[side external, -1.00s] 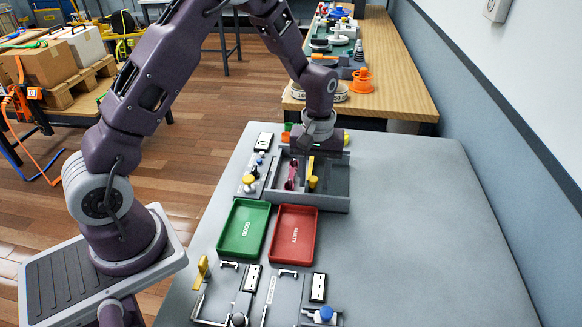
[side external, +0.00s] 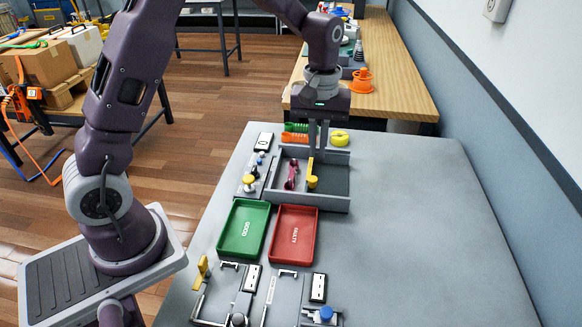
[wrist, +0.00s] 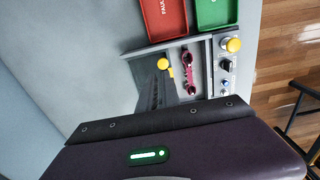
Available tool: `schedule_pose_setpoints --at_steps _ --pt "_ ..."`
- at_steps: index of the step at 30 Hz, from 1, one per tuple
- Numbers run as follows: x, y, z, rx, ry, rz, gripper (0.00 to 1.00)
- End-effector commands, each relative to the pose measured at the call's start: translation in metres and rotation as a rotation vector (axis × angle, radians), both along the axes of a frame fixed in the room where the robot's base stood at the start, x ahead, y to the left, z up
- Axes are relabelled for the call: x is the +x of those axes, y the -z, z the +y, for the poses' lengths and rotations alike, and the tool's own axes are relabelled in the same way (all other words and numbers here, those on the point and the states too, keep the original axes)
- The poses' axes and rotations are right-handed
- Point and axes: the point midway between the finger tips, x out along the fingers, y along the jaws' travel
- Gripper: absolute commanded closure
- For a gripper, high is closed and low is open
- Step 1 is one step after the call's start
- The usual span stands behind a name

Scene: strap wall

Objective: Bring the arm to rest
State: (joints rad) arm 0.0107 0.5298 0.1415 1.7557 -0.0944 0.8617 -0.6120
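My gripper (side external: 318,152) hangs upright over the grey divided box (side external: 335,203), its two fingers pointing down with a narrow gap and nothing seen between them. In the wrist view the fingers (wrist: 160,92) run toward the box. A yellow-headed piece (side external: 312,181) stands at the box's inner divider, just below the fingertips and apparently apart from them; it also shows in the wrist view (wrist: 163,63). A dark red piece (side external: 291,177) lies in the left compartment, and in the wrist view it is beside the yellow one (wrist: 187,72).
A green GOOD tray (side external: 243,252) and a red FAULTY tray (side external: 293,260) lie nearer the camera. A panel with knobs (side external: 250,182) stands left of the box. Orange and green pieces (side external: 295,134) and a yellow ring (side external: 339,138) lie behind. The table's right side is clear.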

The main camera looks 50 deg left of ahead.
Motion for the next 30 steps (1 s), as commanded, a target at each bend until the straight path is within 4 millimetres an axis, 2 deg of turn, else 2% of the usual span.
schedule_pose_setpoints --at_steps 4,13,16,17,20,21,24,27,30 --pt "0.000 -0.020 0.000 0.001 0.000 -0.001 0.93" --pt "-0.001 -0.024 0.000 -0.001 0.003 -0.002 0.93" --pt "-0.015 -0.048 -0.004 -0.006 0.052 -0.042 0.93" --pt "-0.024 -0.061 -0.006 -0.009 0.083 -0.063 0.93" --pt "-0.071 -0.108 -0.016 -0.007 0.225 -0.160 0.93" --pt "-0.094 -0.123 -0.020 0.001 0.293 -0.200 0.93" --pt "-0.153 -0.147 -0.028 0.042 0.462 -0.302 0.93" --pt "-0.204 -0.150 -0.033 0.102 0.608 -0.386 0.93" --pt "-0.236 -0.144 -0.034 0.155 0.708 -0.436 0.93"
